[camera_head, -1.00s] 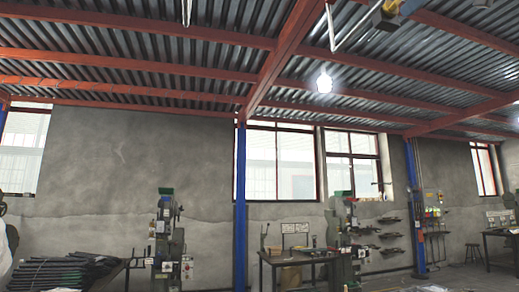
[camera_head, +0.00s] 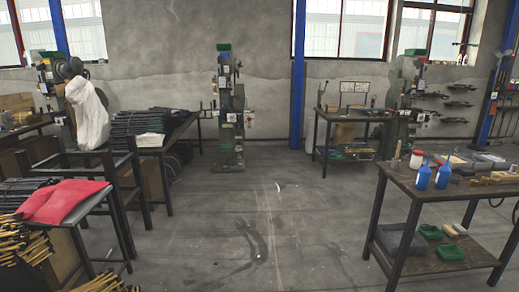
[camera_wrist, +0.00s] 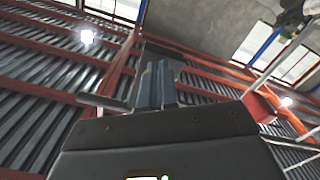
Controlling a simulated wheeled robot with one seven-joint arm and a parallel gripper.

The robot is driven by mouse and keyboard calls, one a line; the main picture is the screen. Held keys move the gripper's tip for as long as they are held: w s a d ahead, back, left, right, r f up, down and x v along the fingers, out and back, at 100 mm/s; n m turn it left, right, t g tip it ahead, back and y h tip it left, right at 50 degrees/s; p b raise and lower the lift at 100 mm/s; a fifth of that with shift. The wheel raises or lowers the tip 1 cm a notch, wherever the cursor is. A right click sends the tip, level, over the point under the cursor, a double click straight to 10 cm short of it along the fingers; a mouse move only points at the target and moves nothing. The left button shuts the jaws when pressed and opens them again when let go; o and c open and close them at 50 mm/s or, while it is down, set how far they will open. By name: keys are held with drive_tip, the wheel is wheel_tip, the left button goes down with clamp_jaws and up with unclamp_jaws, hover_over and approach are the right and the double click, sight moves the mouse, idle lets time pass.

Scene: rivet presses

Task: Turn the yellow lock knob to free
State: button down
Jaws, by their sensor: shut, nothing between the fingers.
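No yellow lock knob can be made out in either view. A tall grey-green rivet press (camera_head: 229,115) stands upright against the back wall, left of the blue post. A second press (camera_head: 408,88) stands at the right behind a table, and another machine (camera_head: 60,80) is at the far left. They are too small to tell any knob's setting. My gripper (camera_wrist: 157,68) shows in the wrist view, its two fingers shut and empty, against the roof and upper wall. It is not in the head view and is far from the presses.
A right workbench (camera_head: 435,187) holds blue bottles (camera_head: 424,175) and loose parts. A back table (camera_head: 335,115) stands near the right press. At left are a table with dark stacked bars (camera_head: 150,122) and a red cloth (camera_head: 62,202). The middle floor (camera_head: 255,210) is clear.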

drive_tip(key=shift+r, duration=0.45)
idle(0.6)
drive_tip(key=shift+d+r, duration=0.1)
drive_tip(key=shift+d, duration=0.25)
drive_tip(key=shift+d+r, duration=0.3)
drive_tip(key=shift+d, duration=0.05)
idle(0.4)
drive_tip(key=shift+d+f, duration=0.1)
idle(0.3)
drive_tip(key=s+b, duration=0.1)
drive_tip(key=s, duration=0.5)
drive_tip(key=shift+d+f, duration=0.15)
drive_tip(key=shift+d, duration=0.15)
